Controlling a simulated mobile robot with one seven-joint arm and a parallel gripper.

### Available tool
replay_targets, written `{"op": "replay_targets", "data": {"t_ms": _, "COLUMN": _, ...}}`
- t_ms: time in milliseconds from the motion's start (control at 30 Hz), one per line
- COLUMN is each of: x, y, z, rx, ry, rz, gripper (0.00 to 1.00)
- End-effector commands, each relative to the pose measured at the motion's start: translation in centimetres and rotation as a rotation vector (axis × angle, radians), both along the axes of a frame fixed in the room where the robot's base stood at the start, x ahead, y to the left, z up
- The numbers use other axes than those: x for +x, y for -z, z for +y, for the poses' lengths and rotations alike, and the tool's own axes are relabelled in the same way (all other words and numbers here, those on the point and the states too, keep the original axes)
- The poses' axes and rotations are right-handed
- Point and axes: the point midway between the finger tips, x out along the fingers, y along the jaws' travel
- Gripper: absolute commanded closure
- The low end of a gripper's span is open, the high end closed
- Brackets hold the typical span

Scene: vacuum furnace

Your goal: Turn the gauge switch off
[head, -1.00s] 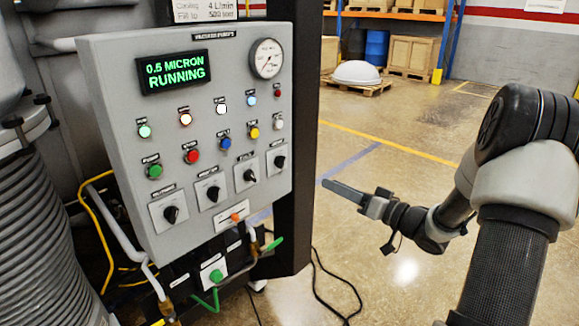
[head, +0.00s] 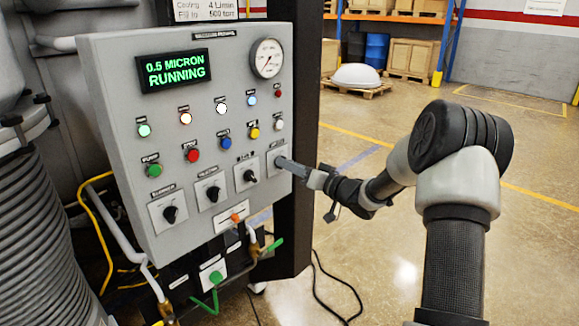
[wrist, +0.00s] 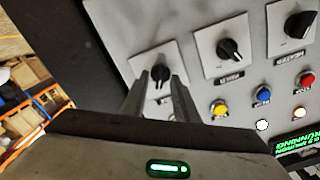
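The control panel (head: 130,190) carries a row of black rotary switches on white plates. The rightmost switch plate (head: 273,154) has its knob covered by my gripper (head: 283,163) in the head view. In the wrist view, that switch's black knob (wrist: 160,73) shows between the two fingertips of my gripper (wrist: 161,78). The fingers are apart, one on each side of the knob; I cannot tell whether they touch it. The switch's label is too small and partly hidden to read, so I cannot confirm it is the gauge switch.
A neighbouring rotary switch (head: 249,176) sits just left of my gripper. Coloured lamps and buttons (head: 253,132) lie above the switches. The lit display (head: 174,71) reads "0.5 MICRON RUNNING". A dial gauge (head: 267,58) is at the panel's top right. Open floor lies right of the panel.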

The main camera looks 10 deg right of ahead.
Motion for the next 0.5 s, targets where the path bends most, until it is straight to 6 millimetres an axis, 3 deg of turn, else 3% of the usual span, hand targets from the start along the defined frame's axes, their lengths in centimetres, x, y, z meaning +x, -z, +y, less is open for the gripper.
{"op": "replay_targets", "data": {"t_ms": 300, "x": 0.21, "y": -0.03, "z": 0.15, "rx": 0.0, "ry": 0.0, "rz": 0.0, "gripper": 0.74}}
{"op": "replay_targets", "data": {"t_ms": 433, "x": 0.2, "y": -0.02, "z": 0.14, "rx": 0.0, "ry": 0.0, "rz": 0.0, "gripper": 0.96}}
{"op": "replay_targets", "data": {"t_ms": 500, "x": 0.19, "y": -0.02, "z": 0.13, "rx": 0.0, "ry": 0.0, "rz": 0.0, "gripper": 1.0}}
